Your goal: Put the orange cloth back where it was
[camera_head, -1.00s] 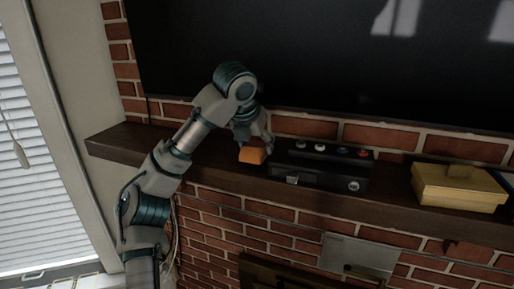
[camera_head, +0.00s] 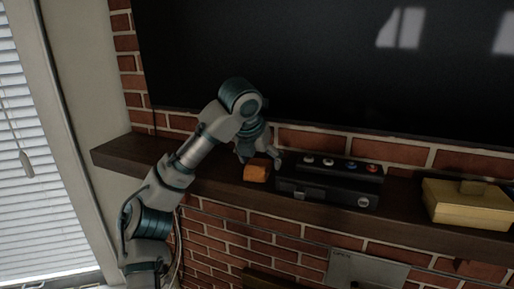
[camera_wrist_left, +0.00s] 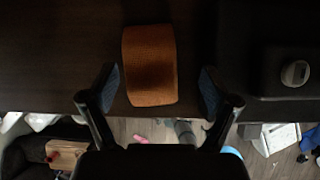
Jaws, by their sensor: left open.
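The orange cloth (camera_head: 257,171) is a small folded block on the dark wooden mantel shelf (camera_head: 125,154), left of the black box with knobs. In the left wrist view the cloth (camera_wrist_left: 150,65) lies on the dark shelf top, its near end close to the shelf's front edge. My left gripper (camera_head: 259,156) is open just above the cloth. In the wrist view the fingers of the left gripper (camera_wrist_left: 160,84) stand apart on either side of the cloth, with a gap on each side. My right gripper is not in view.
The black box (camera_head: 328,180) with coloured knobs stands close to the right of the cloth. A yellow lidded box (camera_head: 468,205) is farther right. A large dark screen (camera_head: 320,65) hangs behind the shelf. The shelf left of my arm is bare.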

